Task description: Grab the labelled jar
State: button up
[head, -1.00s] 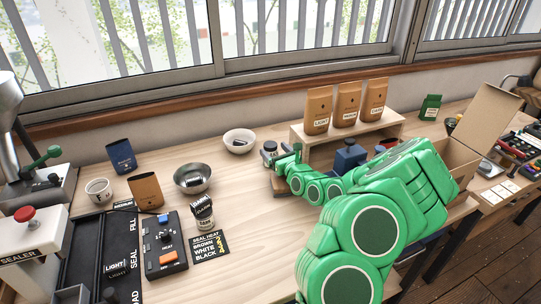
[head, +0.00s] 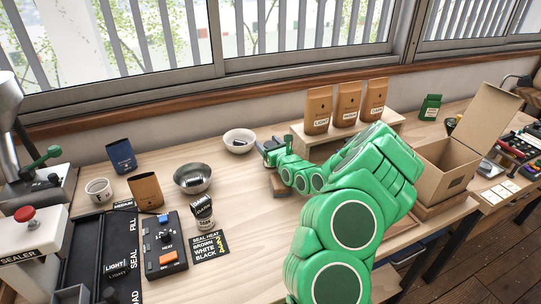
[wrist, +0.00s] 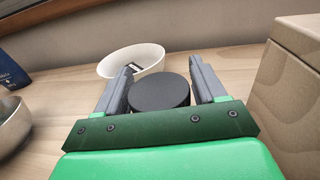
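A jar with a round black lid (wrist: 159,92) stands between the fingers of my gripper (wrist: 162,85) in the wrist view. The fingers are apart, one on each side of the lid; a narrow gap shows at the right finger. The jar's body and any label on it are hidden below the lid. In the head view my gripper (head: 268,149) is low over the table by the wooden riser, and it mostly hides this jar. Another small jar with a dark lid and a label (head: 202,212) stands nearer, beside the heat control box, apart from my gripper.
A white bowl (head: 239,141) stands just behind my gripper; a metal bowl (head: 192,178) stands to its left. The wooden riser (head: 400,125) with three brown bags is close on the right, and an open carton (head: 440,178) stands beyond.

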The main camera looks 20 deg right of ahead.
jog(key=c, duration=0.9)
jog(key=shift+r, duration=0.1)
jog(key=shift+c, duration=0.2)
jog(key=shift+r, duration=1.6)
jog(key=s+a+r, duration=0.3)
jog(key=s+r, duration=0.6)
jog(key=s, duration=0.4)
jog(key=shift+s+r, duration=0.2)
jog(key=shift+r, duration=0.2)
